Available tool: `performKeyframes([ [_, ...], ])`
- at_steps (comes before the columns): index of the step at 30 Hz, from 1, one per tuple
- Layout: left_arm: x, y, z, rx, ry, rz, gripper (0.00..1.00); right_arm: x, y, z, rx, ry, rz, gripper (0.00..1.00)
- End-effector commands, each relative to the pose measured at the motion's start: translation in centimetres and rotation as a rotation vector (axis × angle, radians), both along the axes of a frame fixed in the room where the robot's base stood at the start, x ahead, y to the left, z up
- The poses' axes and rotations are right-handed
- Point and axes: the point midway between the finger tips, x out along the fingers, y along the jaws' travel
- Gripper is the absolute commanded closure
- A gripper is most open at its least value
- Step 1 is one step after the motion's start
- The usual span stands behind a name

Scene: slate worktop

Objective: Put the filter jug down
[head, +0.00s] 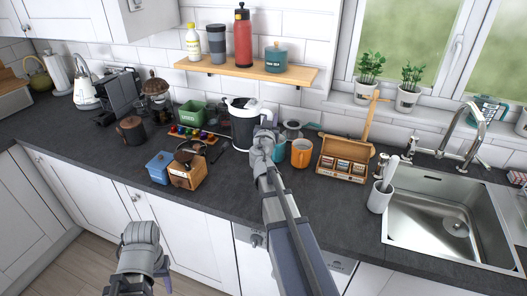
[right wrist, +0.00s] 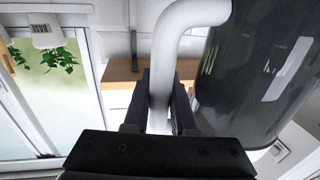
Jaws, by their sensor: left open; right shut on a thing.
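The filter jug (head: 243,128), dark and see-through with a white lid and handle, is upright at the back middle of the worktop (head: 225,205) in the head view. My right gripper (head: 265,142) is at its right side, shut on its white handle. In the right wrist view the handle (right wrist: 187,40) runs between the two fingers (right wrist: 168,108), beside the smoky jug body (right wrist: 255,75). My arm hides part of the jug, and I cannot tell whether its base touches the worktop. My left gripper (head: 140,245) is open and empty, low in front of the cabinets.
Left of the jug are a capsule tray (head: 192,134), a green box (head: 192,112) and a wooden grinder (head: 187,170). Right of it stand an orange mug (head: 301,153) and a tea box (head: 343,160). A shelf (head: 250,71) hangs above. The front worktop strip is mostly clear.

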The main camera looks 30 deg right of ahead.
Motion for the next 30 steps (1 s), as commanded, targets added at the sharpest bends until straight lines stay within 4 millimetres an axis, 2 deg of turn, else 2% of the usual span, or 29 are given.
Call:
performKeyframes([
  [1,0.0,0.0,-1.3,0.0,0.0,0.0,0.5,0.0,0.0,-1.3,0.001,-0.001,0.0,1.0],
  [9,0.0,0.0,-5.3,0.0,0.0,0.0,0.5,0.0,0.0,-5.3,0.001,-0.001,0.001,1.0],
  [17,0.0,0.0,-5.5,0.0,0.0,0.0,0.5,0.0,0.0,-5.5,0.001,-0.001,0.001,1.0],
  [27,0.0,0.0,-9.2,0.0,0.0,0.0,0.5,0.0,0.0,-9.2,0.001,-0.001,0.001,1.0],
  [30,0.0,0.0,-9.2,0.0,0.0,0.0,0.5,0.0,0.0,-9.2,0.001,-0.001,0.001,1.0],
])
